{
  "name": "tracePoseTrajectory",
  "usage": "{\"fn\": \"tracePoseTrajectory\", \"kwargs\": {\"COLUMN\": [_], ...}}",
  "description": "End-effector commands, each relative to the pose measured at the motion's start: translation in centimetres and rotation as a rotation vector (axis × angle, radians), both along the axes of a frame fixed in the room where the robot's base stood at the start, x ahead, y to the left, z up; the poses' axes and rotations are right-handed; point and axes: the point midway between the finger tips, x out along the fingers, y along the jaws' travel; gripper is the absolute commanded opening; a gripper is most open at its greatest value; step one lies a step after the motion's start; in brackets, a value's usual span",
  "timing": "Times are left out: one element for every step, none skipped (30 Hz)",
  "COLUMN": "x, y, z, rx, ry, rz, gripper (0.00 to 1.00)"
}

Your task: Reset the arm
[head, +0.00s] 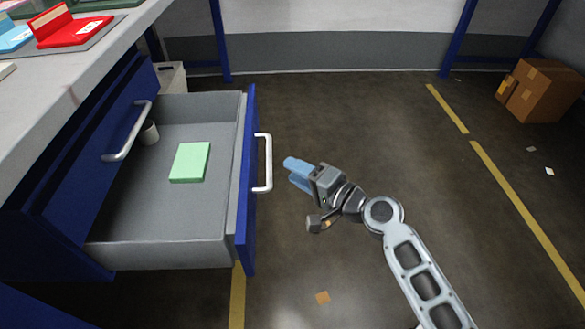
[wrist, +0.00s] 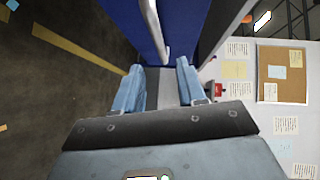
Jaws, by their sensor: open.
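My gripper (head: 297,173) is at the middle of the head view, to the right of the open drawer's front and apart from its handle (head: 264,162). Its light-blue fingers point left toward the drawer front. In the wrist view my gripper (wrist: 160,85) has its two blue fingers spread with nothing between them. The drawer handle (wrist: 152,25) shows beyond the fingertips there, in front of the blue drawer front.
A worktop (head: 75,85) with red and blue items is at upper left. A cardboard box (head: 541,91) stands at far right.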

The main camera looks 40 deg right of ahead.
Motion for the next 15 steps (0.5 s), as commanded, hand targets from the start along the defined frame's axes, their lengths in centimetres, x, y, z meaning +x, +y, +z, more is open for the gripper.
{"fn": "tracePoseTrajectory", "kwargs": {"x": [0.0, 0.01, 0.01, 0.01, 0.02, 0.02, 0.02, 0.02, 0.03, 0.03, 0.03, 0.03, -0.02, -0.14, -0.47], "y": [-0.01, -0.01, -0.01, -0.01, -0.01, -0.01, -0.01, -0.01, -0.01, -0.01, -0.01, -0.01, 0.01, 0.04, 0.13], "z": [-0.01, -0.01, -0.01, -0.01, -0.01, -0.01, -0.01, -0.01, -0.01, -0.01, -0.01, -0.01, -0.04, -0.12, -0.33], "rx": [0.0, 0.0, 0.0, 0.0, 0.0, 0.0, 0.0, 0.0, 0.0, 0.0, 0.0, 0.0, 0.0, -0.004, -0.013], "ry": [0.0, 0.0, 0.0, 0.0, 0.0, 0.0, 0.0, 0.0, 0.0, 0.0, 0.0, 0.0, 0.001, 0.002, 0.008], "rz": [0.0, 0.0, 0.0, 0.0, 0.0, 0.0, 0.0, 0.0, 0.0, 0.0, 0.0, 0.0, 0.0, -0.001, -0.002], "gripper": [0.4, 0.4, 0.4, 0.4, 0.4, 0.4, 0.4, 0.4, 0.4, 0.4, 0.4, 0.4, 0.4, 0.4, 0.4]}}
